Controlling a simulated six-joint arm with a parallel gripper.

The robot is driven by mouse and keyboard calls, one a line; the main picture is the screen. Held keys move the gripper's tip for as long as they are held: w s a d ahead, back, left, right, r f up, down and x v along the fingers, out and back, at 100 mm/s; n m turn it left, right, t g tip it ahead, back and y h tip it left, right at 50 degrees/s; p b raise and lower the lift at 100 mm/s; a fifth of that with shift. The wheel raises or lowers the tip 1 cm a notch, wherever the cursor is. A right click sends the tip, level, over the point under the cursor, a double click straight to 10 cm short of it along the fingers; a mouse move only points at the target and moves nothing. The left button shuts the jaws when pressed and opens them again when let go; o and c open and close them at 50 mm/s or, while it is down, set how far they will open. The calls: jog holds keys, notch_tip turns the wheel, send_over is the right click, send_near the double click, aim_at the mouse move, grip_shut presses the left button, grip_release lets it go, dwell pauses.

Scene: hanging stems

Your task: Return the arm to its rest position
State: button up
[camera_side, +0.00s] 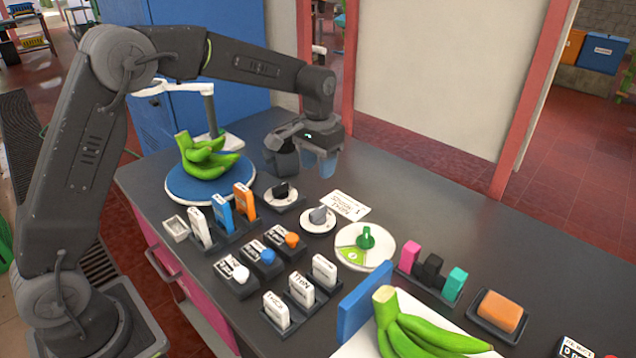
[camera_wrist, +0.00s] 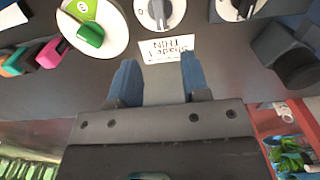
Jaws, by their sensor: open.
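My gripper (camera_side: 322,172) hangs at the end of my arm, over the back part of the dark counter (camera_side: 440,215) in the side view. Its two blue fingers point down and stand apart with nothing between them. In the wrist view my gripper (camera_wrist: 160,82) shows the same open gap. A printed white card (camera_wrist: 168,50) lies on the counter beyond the fingertips; it also shows in the side view (camera_side: 346,205). My arm is raised and bent, reaching across above the counter.
Green bananas (camera_side: 208,152) lie on a blue round stand (camera_side: 183,191) left of my gripper, under a white arm. Another bunch (camera_side: 425,338) is at the front right. Dials, switches and small labelled boxes (camera_side: 299,289) fill the counter's middle. A dark object (camera_wrist: 290,55) is right of the fingers.

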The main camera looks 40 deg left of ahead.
jog(key=shift+r, duration=0.75)
jog(key=s+r+t, duration=0.3)
jog(key=s+r, duration=0.7)
jog(key=s, duration=0.5)
jog(key=s+d+f+t, duration=0.1)
jog(key=s+f+t, duration=0.1)
jog(key=s, duration=1.2)
jog(key=shift+d+f+t, duration=0.2)
jog(key=shift+f+t, duration=0.1)
jog(key=shift+f, duration=0.15)
